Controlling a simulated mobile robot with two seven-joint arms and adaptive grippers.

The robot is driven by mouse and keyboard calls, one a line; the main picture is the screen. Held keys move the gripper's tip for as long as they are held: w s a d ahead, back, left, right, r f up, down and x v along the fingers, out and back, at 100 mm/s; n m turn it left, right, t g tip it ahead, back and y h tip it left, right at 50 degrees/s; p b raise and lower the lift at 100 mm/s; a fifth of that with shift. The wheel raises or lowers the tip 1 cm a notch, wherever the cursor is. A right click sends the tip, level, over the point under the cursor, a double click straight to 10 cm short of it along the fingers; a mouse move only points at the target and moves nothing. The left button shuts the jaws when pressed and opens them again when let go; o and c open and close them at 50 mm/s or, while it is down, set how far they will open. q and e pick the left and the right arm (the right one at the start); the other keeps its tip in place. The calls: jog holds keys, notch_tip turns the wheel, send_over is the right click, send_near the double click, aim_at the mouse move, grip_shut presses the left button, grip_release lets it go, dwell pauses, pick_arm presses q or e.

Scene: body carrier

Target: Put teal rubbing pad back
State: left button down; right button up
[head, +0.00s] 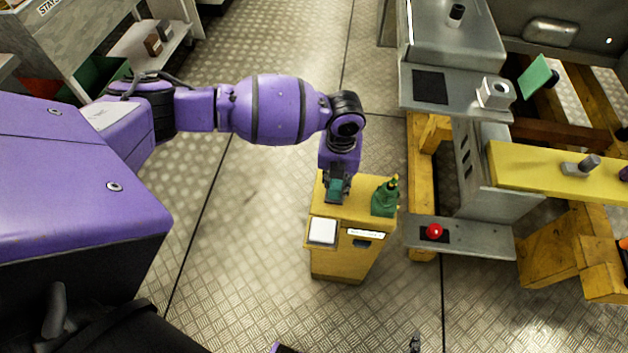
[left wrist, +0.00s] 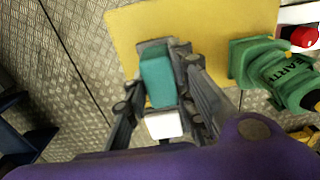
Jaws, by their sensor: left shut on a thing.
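The teal rubbing pad (head: 334,187) is a small block between the fingers of my left gripper (head: 336,195). The gripper is shut on it, pointing down over the top of a yellow cabinet (head: 323,211). In the left wrist view the teal pad (left wrist: 157,80) sits between the two grey fingers, with the yellow top behind it. A white block (left wrist: 163,124) shows beside it; I cannot tell what it belongs to. Whether the pad touches the cabinet top is unclear. A dark tip (head: 415,342) at the bottom edge may be my right gripper; its fingers cannot be made out.
A white square (head: 322,231) is at the cabinet's front left. A grey machine with a red button (head: 433,231) and a yellow beam (head: 540,165) stand to the right. Metal floor is clear around the cabinet's left.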

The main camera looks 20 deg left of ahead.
pick_arm(q)
jog(key=shift+w, duration=0.1)
jog(key=shift+f, duration=0.25)
jog(key=c, duration=1.5)
grip_release()
jog(key=shift+o, duration=0.2)
jog(key=r, duration=0.8)
jog(key=shift+s+a, duration=0.2)
jog(key=shift+a, duration=0.05)
